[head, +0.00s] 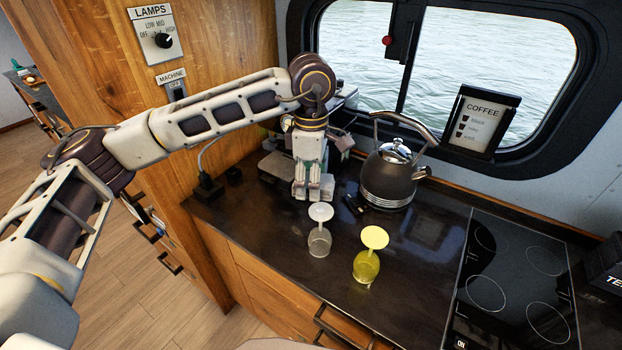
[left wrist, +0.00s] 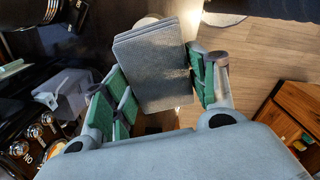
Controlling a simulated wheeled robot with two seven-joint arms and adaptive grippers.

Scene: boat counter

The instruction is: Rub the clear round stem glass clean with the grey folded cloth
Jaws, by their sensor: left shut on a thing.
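The clear round stem glass (head: 320,240) stands upside down on the dark counter, its pale foot on top. My left gripper (head: 314,190) is behind it in the head view, pointing down, apart from the glass. In the left wrist view its green-padded fingers (left wrist: 162,92) are shut on the grey folded cloth (left wrist: 155,65), which shows its stacked layers at the end. The cloth is hard to make out in the head view. My right gripper is not in view.
A yellow stem glass (head: 367,265), also upside down, stands close to the right of the clear one. A dark kettle (head: 390,180) stands behind them. The cooktop (head: 515,280) is at the right. A coffee machine (left wrist: 40,135) shows in the left wrist view.

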